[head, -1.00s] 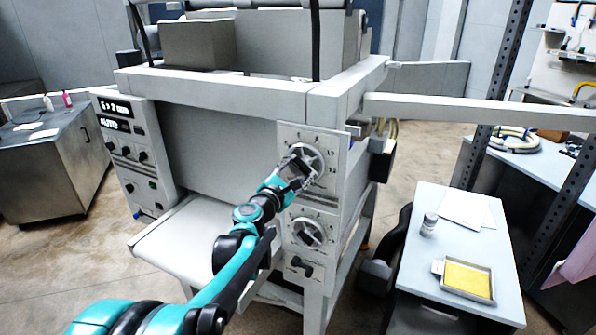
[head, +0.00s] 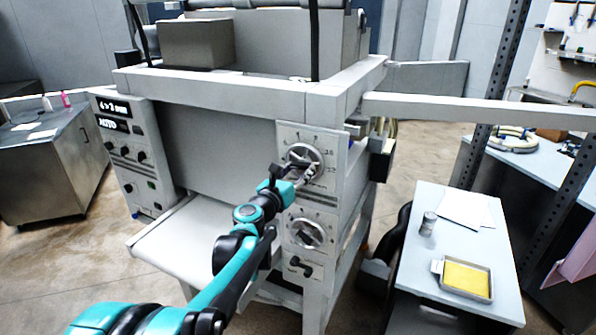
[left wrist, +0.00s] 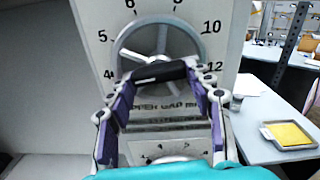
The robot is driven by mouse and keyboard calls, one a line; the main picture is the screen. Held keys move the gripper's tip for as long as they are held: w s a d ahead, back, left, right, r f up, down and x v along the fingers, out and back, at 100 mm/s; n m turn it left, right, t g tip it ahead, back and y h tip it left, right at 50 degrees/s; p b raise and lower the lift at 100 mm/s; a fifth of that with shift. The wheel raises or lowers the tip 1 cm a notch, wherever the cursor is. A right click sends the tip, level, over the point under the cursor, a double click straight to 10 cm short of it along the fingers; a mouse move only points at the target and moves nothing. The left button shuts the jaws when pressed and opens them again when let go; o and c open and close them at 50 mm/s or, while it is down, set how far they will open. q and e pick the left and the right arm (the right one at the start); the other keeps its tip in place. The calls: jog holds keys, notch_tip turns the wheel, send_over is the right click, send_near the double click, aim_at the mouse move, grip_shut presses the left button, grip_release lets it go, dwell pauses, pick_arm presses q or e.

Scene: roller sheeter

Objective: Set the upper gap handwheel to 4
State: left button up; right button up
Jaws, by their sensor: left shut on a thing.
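The upper gap handwheel (head: 303,158) is a silver spoked wheel on a numbered dial on the machine's front right panel; it also shows in the left wrist view (left wrist: 160,50). Dial numbers from 4 to 12 show around it. My left gripper (head: 306,174) is at the wheel's lower part. In the left wrist view, my left gripper (left wrist: 158,75) is shut on the wheel's black handle (left wrist: 160,71), which lies crosswise between the fingertips. I cannot tell the wheel's exact setting. My right gripper is out of view.
A lower handwheel (head: 308,233) sits below on the same panel. A control box with a lit display (head: 115,108) is at the machine's left. A side table (head: 450,215) at the right holds a jar (head: 428,224) and a yellow-filled tray (head: 467,279). A long bar (head: 470,108) sticks out to the right.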

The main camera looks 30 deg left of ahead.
pick_arm(q)
jog(key=shift+n, duration=0.3)
jog(key=o, duration=1.1)
jog(key=shift+o, duration=0.2)
jog(key=shift+s, duration=0.1)
jog(key=s+d, duration=0.1)
jog(key=s, duration=1.1)
jog(key=shift+w, duration=0.1)
